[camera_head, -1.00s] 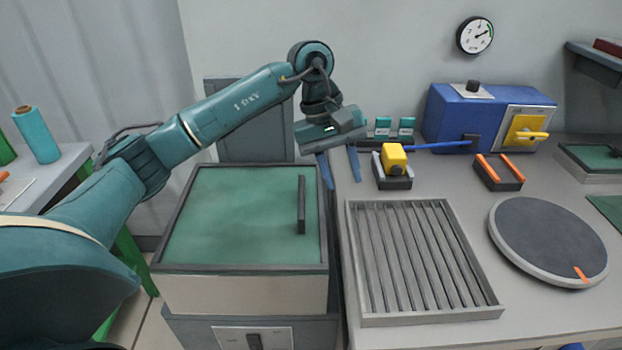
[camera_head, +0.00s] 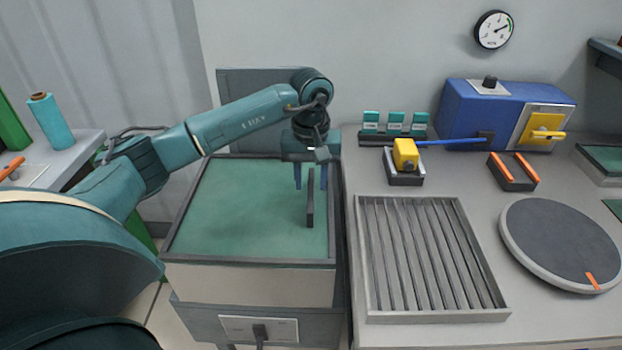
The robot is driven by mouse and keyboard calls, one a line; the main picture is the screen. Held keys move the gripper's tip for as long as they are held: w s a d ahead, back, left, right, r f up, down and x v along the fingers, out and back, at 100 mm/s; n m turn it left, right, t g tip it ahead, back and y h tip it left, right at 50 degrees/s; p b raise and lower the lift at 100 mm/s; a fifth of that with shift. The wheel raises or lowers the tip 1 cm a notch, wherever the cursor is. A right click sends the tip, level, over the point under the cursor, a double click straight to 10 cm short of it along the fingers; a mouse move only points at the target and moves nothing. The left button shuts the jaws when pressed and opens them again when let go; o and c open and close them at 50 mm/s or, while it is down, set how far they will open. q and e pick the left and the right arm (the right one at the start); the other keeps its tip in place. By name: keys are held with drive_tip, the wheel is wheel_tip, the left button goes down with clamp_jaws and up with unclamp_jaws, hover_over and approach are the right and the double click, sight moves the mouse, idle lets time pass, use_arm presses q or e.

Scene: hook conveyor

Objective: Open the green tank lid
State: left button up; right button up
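The green tank lid (camera_head: 245,205) lies flat and closed in its dark frame on top of the tank (camera_head: 250,282). A dark upright bar handle (camera_head: 310,199) stands near the lid's right side. My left gripper (camera_head: 311,181) points down over the back right of the lid, near the far end of the handle. Its two blue fingers are apart, one to each side of the handle in the picture. Whether they touch the handle cannot be told. My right gripper is not in view.
A grey slatted tray (camera_head: 432,316) lies on the table right of the tank, with a round grey turntable (camera_head: 560,240) farther right. A yellow-headed tool (camera_head: 405,153) in a dark holder and a blue box (camera_head: 500,112) stand behind. A grey panel (camera_head: 245,100) rises behind the tank.

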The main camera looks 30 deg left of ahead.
use_arm(q)
drive_tip(key=shift+f, duration=0.6)
clamp_jaws()
